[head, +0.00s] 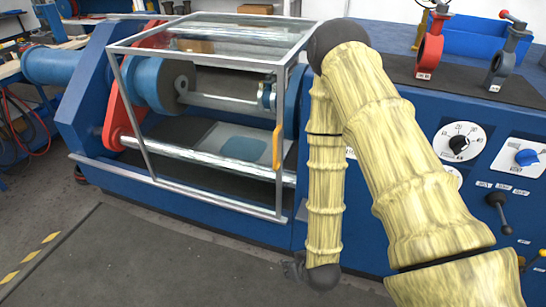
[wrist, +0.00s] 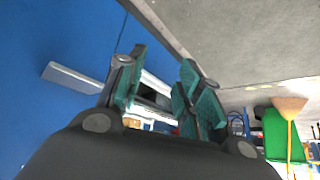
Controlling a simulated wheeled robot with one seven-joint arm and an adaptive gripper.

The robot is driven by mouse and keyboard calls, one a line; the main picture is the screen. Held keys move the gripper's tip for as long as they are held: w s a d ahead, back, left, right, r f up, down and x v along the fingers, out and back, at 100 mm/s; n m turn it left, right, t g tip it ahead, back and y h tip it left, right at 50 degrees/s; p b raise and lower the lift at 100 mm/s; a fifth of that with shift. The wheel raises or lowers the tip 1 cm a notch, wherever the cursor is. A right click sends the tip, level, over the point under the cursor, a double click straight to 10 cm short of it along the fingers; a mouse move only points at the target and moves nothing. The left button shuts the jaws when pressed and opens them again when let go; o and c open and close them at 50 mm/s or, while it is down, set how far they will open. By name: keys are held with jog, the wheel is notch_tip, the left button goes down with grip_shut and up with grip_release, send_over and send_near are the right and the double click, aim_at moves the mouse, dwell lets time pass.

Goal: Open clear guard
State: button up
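The clear guard (head: 200,58) is a transparent box with a grey metal frame on the blue machine in the head view. It stands down over the front and top of the work area. An orange-yellow handle (head: 277,148) is on its right front edge. My gripper (head: 292,268) is low in front of the machine, below and apart from the guard, and partly hidden by my arm. In the wrist view its two teal-padded fingers (wrist: 160,75) are apart with nothing between them. The guard and handle are not recognisable in the wrist view.
The blue machine (head: 200,210) has a control panel with a dial (head: 458,143) and a black lever (head: 498,208) at right. Red (head: 430,50) and grey (head: 505,57) valves stand on top. The floor (head: 150,262) in front at left is clear.

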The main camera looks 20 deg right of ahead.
jog(key=w+r+t+b, duration=0.4)
jog(key=w+r+t, duration=0.2)
jog(key=w+r, duration=0.55)
jog(key=t+h+b, duration=0.2)
jog(key=t, duration=0.3)
send_near(276, 151)
jog(key=shift+m, duration=0.4)
jog(key=w, duration=1)
jog(key=shift+w+d, duration=0.3)
jog(key=shift+d, duration=0.05)
grip_shut()
